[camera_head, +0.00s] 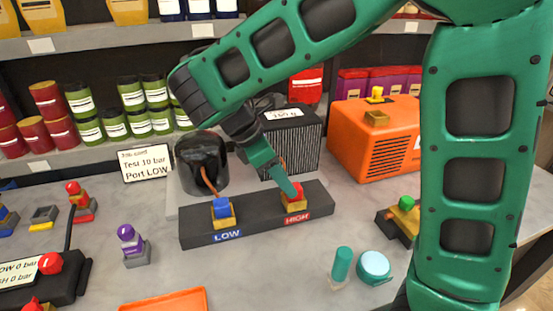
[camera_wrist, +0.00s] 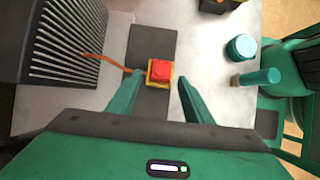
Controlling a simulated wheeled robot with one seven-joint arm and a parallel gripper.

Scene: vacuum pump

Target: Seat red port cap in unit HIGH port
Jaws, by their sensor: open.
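The red port cap (camera_head: 297,189) sits on the gold HIGH port (camera_head: 294,204) at the right end of the dark unit block (camera_head: 262,222). In the wrist view the red cap (camera_wrist: 161,68) lies square within the yellow port rim (camera_wrist: 149,80). It looks upright, but I cannot tell how deep it sits. My gripper (camera_head: 290,192) is open at the HIGH port. In the wrist view my gripper (camera_wrist: 160,80) has one finger on each side of the cap, with gaps visible. The finger hides part of the cap in the head view.
A blue cap (camera_head: 221,206) sits on the LOW port at left. A black pump (camera_head: 202,165) and a finned box (camera_head: 292,145) stand behind the block. A teal cylinder (camera_head: 342,264) and a round teal piece (camera_head: 374,266) stand right of it.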

